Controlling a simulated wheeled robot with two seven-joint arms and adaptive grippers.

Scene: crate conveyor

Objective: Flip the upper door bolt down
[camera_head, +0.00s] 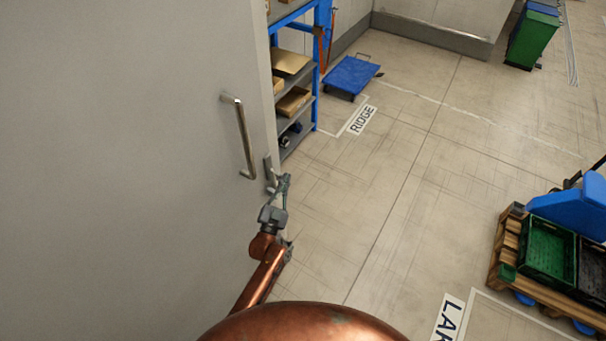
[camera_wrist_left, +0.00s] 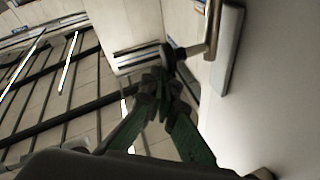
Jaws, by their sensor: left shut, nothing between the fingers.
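A large grey door (camera_head: 120,150) fills the left of the head view. A door bolt (camera_head: 268,171) with a grey plate is fixed close to the door's free edge. In the left wrist view the bolt's pale plate (camera_wrist_left: 229,45) shows at the upper right, with a metal lever and a dark-ended part reaching left from it. My left gripper (camera_head: 284,181) is beside the bolt at the door edge. Its fingers (camera_wrist_left: 161,85) are together and empty, just below the lever's end in the wrist view; I cannot tell if they touch it. My right gripper is out of view.
A metal pull handle (camera_head: 241,138) stands out from the door left of the bolt. Blue-framed shelves (camera_head: 297,75) stand behind the door edge. A blue platform cart (camera_head: 351,75) and a pallet with crates (camera_head: 508,255) stand farther off. The middle floor is clear.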

